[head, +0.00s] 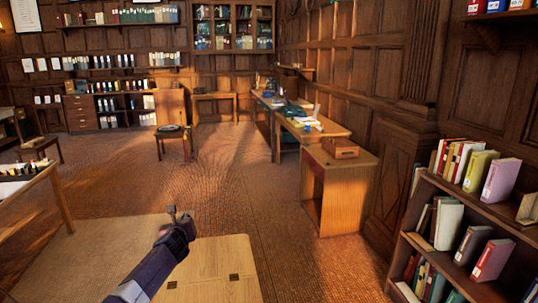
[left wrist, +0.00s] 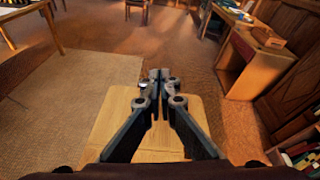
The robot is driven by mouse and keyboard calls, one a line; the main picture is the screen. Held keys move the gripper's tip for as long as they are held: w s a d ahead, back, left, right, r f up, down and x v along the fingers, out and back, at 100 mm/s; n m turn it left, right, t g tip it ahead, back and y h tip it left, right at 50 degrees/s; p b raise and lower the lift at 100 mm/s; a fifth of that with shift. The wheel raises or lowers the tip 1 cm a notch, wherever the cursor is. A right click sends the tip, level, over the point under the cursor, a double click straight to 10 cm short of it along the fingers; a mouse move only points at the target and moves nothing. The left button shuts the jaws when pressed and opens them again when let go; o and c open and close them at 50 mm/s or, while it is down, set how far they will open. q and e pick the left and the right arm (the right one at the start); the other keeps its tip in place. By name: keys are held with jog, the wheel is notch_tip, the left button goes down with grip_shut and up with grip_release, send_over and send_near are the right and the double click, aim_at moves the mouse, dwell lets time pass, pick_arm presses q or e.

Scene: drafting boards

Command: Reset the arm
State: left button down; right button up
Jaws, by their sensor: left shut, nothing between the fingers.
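My left gripper (head: 173,213) comes in from the lower left in the head view, over a pale wooden board (head: 228,254). In the left wrist view the gripper (left wrist: 160,77) is shut, with its fingertips together and nothing between them. The same wooden board (left wrist: 106,135) lies below it there. My left arm stretches forward, away from the furniture. My right gripper is in neither view.
A bookshelf (head: 492,228) stands at the right. A wooden desk (head: 345,190) with a box (head: 340,147) on it lines the right wall. A chair (head: 172,130) stands farther back. A table (head: 40,178) is at the left. The middle floor is clear.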

pick_arm(q)
jog(key=s+d+f+n+g+h, duration=0.1)
jog(key=s+d+f+n+g, duration=0.1)
jog(key=s+d+f+n, duration=0.45)
jog(key=s+d+f+n+g, duration=0.1)
jog(key=s+f+n, duration=0.2)
jog(key=s+f, duration=0.65)
jog(key=s+d+f+n+g+h, duration=0.15)
jog(key=s+d+f+n, duration=0.3)
jog(key=s, duration=0.55)
jog(key=s+a+r+n+g, duration=0.1)
jog(key=s+a+n+g, duration=0.15)
jog(key=s+n, duration=1.1)
jog(key=s+a+r+n+g, duration=0.15)
jog(key=s+g, duration=0.25)
jog(key=s, duration=2)
notch_tip(320, 180, down, 27)
jog(key=s+g+b, duration=0.1)
jog(key=b, duration=0.1)
jog(key=s+a+f+g+b, duration=0.1)
jog(key=s+a+f, duration=0.1)
jog(key=s+f, duration=1.5)
jog(key=shift+s+a+f, duration=0.2)
jog(key=shift+s+f, duration=0.1)
jog(key=shift+f, duration=0.6)
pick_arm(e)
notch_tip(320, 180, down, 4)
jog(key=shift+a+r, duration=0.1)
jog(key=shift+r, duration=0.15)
